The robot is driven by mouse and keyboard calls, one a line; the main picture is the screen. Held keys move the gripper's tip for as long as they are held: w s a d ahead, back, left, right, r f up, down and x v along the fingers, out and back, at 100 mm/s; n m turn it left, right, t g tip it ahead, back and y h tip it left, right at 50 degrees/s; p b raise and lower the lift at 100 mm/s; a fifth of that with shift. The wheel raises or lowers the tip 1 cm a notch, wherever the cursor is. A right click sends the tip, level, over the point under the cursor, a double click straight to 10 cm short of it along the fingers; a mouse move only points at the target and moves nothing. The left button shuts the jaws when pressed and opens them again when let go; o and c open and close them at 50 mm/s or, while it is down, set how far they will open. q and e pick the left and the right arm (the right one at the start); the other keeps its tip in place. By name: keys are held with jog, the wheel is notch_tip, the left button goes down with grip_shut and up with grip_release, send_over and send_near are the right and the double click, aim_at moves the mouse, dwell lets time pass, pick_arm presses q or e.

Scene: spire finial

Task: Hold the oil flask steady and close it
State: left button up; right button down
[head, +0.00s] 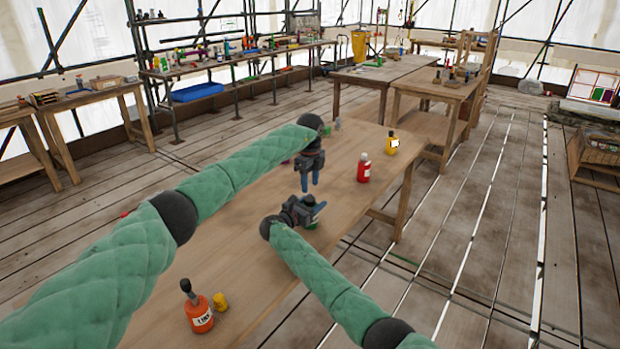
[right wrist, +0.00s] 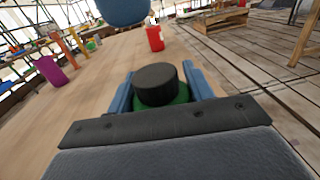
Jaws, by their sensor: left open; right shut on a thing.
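The green flask (right wrist: 180,108) with a broad black round top (right wrist: 155,84) stands between the blue fingers of my right gripper (right wrist: 168,92) in the right wrist view. In the head view only a little of the green flask (head: 312,226) shows beside my right gripper (head: 314,212), which is shut on it at the table's right edge. I cannot tell whether the black top is fully seated. My left gripper (head: 309,186) is open, points down and hangs above and beyond the right one. Its blue fingertip also shows at the top of the right wrist view.
On the wooden table (head: 240,265) stand a red bottle (head: 364,168), a yellow bottle (head: 392,143) and an orange bottle (head: 199,314) beside a small yellow piece (head: 220,302). A purple cup (right wrist: 50,75) stands at the left in the right wrist view. The table's middle is clear.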

aim_at(310, 198)
pick_arm(q)
jog(key=shift+f, duration=3.05)
jog(key=c, duration=0.8)
jog(key=m, duration=1)
